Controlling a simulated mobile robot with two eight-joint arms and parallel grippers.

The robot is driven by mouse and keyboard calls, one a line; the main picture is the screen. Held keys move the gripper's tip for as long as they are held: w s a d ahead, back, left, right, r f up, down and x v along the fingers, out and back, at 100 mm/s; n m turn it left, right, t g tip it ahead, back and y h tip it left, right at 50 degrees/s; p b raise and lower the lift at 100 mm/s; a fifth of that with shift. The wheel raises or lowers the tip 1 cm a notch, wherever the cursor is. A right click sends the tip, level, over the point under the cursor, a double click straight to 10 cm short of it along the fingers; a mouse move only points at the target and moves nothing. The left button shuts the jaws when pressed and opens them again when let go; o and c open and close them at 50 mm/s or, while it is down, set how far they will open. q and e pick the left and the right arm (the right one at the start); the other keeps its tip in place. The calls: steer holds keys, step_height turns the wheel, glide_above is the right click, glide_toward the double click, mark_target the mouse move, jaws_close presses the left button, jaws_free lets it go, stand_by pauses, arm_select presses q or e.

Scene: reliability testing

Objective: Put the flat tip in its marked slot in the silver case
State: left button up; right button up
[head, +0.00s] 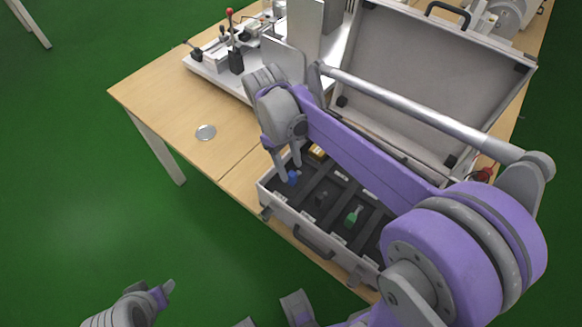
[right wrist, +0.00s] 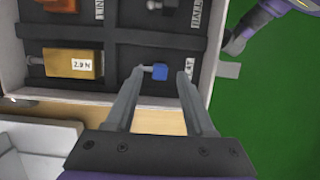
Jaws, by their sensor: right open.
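The silver case (head: 272,200) stands open on the table, its dark foam insert divided into labelled slots. A small blue-ended tip (right wrist: 158,72), which I take to be the flat tip, is in a slot at the case's near left corner; it also shows in the head view (head: 293,178). A partly readable label (right wrist: 189,63) is beside it. My right gripper (head: 291,170) is down over that slot, open, with one finger on each side of the tip. I cannot tell whether either finger touches it. My left gripper (head: 160,292) is low at the left, away from the case.
An amber block (right wrist: 72,64) labelled 2.0 N is in the neighbouring slot. A green-ended piece (head: 353,216) is farther right in the case. A test stand (head: 225,60) is behind. The raised lid (head: 430,80) is at the back.

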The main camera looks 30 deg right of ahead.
steer(key=p+v, duration=0.1)
steer(key=v, duration=0.9)
steer(key=shift+r, duration=0.2)
